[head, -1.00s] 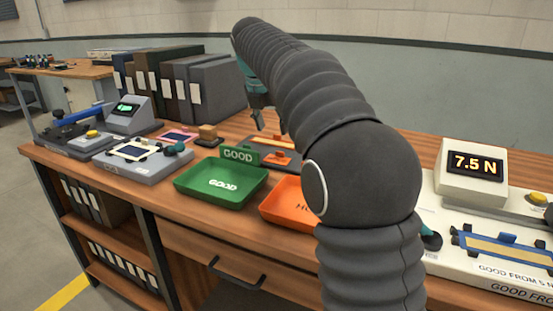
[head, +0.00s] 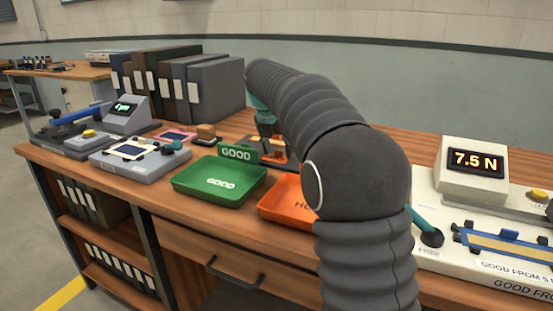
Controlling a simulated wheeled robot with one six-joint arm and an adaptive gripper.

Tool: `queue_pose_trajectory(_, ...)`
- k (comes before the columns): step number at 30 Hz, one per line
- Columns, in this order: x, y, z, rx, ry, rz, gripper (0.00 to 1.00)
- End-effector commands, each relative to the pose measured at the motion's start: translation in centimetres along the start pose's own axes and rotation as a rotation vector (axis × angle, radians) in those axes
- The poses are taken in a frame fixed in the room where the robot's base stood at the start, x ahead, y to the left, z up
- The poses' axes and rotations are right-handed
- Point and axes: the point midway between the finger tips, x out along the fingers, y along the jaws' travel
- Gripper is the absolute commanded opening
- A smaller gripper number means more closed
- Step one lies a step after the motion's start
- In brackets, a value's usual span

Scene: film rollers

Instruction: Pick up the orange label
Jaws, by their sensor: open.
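Small orange pieces (head: 275,152) show on a dark holder behind the trays, just right of the green GOOD sign. They look like the orange label, but they are partly hidden by my gripper and too small to make out fully. My gripper (head: 270,140) is open and low over that holder, its fingers at or just above the orange pieces. I cannot tell whether they touch. My arm hides the area to the right of it.
A green GOOD tray (head: 218,198) and an orange tray (head: 278,207) stand in front, the latter partly behind my arm. A white tester (head: 440,225) reading 7.5 N is on the right. Grey devices (head: 140,168) and binders (head: 205,90) stand on the left.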

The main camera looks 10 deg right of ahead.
Motion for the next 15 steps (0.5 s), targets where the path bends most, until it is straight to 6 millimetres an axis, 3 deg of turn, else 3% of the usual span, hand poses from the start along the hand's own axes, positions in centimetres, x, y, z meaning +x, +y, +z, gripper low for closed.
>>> queue_pose_trajectory(3,-0.05,0.00,0.01,0.000,0.000,0.000,0.56)
queue_pose_trajectory(9,-0.05,0.01,-0.01,0.000,0.000,0.000,0.12)
queue_pose_trajectory(15,-0.02,0.01,-0.03,0.000,0.001,-0.001,0.12)
